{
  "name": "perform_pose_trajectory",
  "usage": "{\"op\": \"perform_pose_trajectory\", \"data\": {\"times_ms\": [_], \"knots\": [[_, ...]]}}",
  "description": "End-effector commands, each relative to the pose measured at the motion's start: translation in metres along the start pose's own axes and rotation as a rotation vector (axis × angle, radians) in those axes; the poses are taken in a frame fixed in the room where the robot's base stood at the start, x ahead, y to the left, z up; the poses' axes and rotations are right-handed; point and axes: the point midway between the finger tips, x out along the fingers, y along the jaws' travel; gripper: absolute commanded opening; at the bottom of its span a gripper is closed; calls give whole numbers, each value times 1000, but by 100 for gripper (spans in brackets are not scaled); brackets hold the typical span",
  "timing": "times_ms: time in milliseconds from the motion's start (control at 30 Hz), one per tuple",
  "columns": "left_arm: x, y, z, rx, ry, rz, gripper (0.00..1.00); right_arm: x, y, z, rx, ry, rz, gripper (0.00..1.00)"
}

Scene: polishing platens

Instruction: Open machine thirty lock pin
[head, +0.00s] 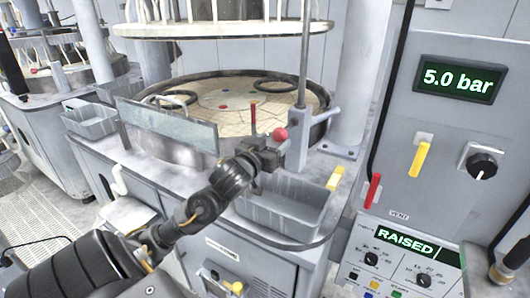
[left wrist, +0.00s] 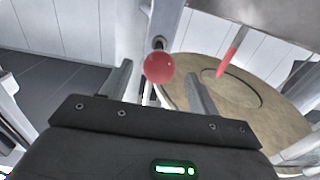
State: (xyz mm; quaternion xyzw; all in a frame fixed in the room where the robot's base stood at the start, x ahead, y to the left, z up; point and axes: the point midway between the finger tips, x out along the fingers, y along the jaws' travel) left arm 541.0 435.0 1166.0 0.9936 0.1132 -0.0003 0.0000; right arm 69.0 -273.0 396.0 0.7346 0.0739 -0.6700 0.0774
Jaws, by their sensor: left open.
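A red ball knob (head: 281,134) sits at the front rim of the round platen, beside a grey upright bracket. My left gripper (head: 270,152) is right at the knob, in front of the machine. In the left wrist view the red knob (left wrist: 158,67) shows on a short dark rod, between the two spread fingers of my left gripper (left wrist: 158,92). The fingers are open, with gaps on both sides of the knob. Whether this knob is the lock pin of machine thirty cannot be read from any label. My right gripper is not in view.
A red-tipped rod (head: 253,118) stands close to the knob. The platen (head: 232,92) carries dark rings under a raised upper plate (head: 220,28). A clear panel (head: 168,125) and grey bin (head: 280,212) flank the arm. The right panel reads 5.0 bar and RAISED (head: 405,243).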

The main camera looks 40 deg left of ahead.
Motion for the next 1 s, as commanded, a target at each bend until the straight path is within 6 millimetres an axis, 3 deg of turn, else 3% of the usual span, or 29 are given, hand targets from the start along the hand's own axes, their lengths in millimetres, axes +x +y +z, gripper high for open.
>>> {"op": "perform_pose_trajectory", "data": {"times_ms": [100,333,1000], "knots": [[-23,0,2,0,1,2,61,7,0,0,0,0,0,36],[-47,0,0,-1,-1,0,61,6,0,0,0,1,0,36],[-50,0,0,-2,0,0,61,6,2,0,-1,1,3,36]]}}
